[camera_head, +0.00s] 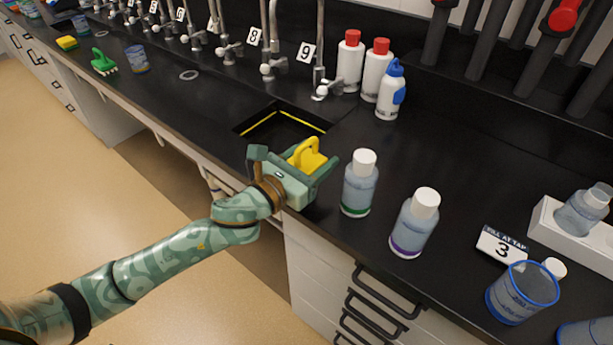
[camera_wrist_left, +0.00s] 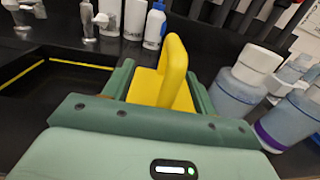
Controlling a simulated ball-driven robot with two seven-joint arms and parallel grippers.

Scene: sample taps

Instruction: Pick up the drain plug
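The yellow drain plug (camera_head: 307,157) has an upright loop handle. It sits between the two green fingers of my left gripper (camera_head: 312,166), near the front edge of the counter beside the sink. In the left wrist view the plug (camera_wrist_left: 174,78) fills the space between the fingers of the gripper (camera_wrist_left: 160,82), and its base appears to touch both. Its underside is hidden, so I cannot tell whether it rests on the counter. My right gripper is not in view.
The dark sink (camera_head: 285,131) with yellow strips lies just behind the gripper. A green-banded bottle (camera_head: 359,188) and a purple-banded bottle (camera_head: 413,228) stand close on the right. Red-capped bottles (camera_head: 349,65) and taps line the back. A blue-rimmed beaker (camera_head: 520,294) is front right.

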